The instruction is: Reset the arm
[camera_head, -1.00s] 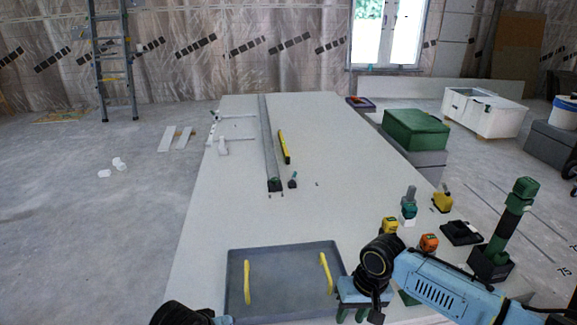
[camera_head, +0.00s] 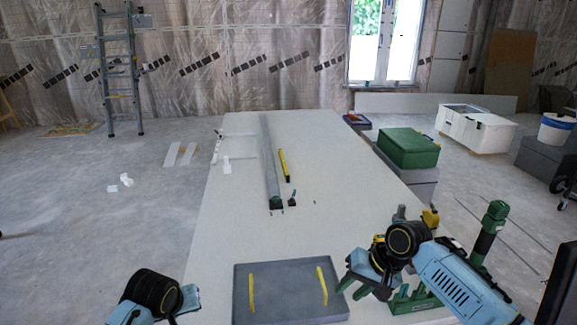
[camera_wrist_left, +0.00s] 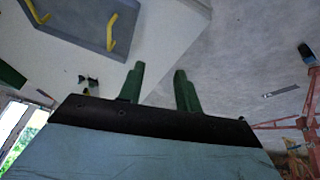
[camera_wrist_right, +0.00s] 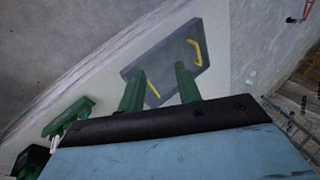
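The grey panel (camera_head: 290,302) with two yellow handles (camera_head: 251,292) lies flat at the near end of the long white table. Its lower edge is cut off by the picture. My right gripper (camera_head: 353,288) is just right of the panel, apart from it, with its green fingers spread and empty. The right wrist view shows the gap between these fingers (camera_wrist_right: 158,82), with the panel (camera_wrist_right: 168,62) beyond. My left gripper is low at the left in the head view, its fingers not clear there. The left wrist view shows its fingers (camera_wrist_left: 159,82) apart and empty, with the panel (camera_wrist_left: 80,22) beyond.
A long grey bar (camera_head: 269,165) and a yellow level (camera_head: 284,165) lie farther up the table. A green box (camera_head: 407,147) stands at the right. A green tool holder (camera_head: 415,300) sits by my right arm.

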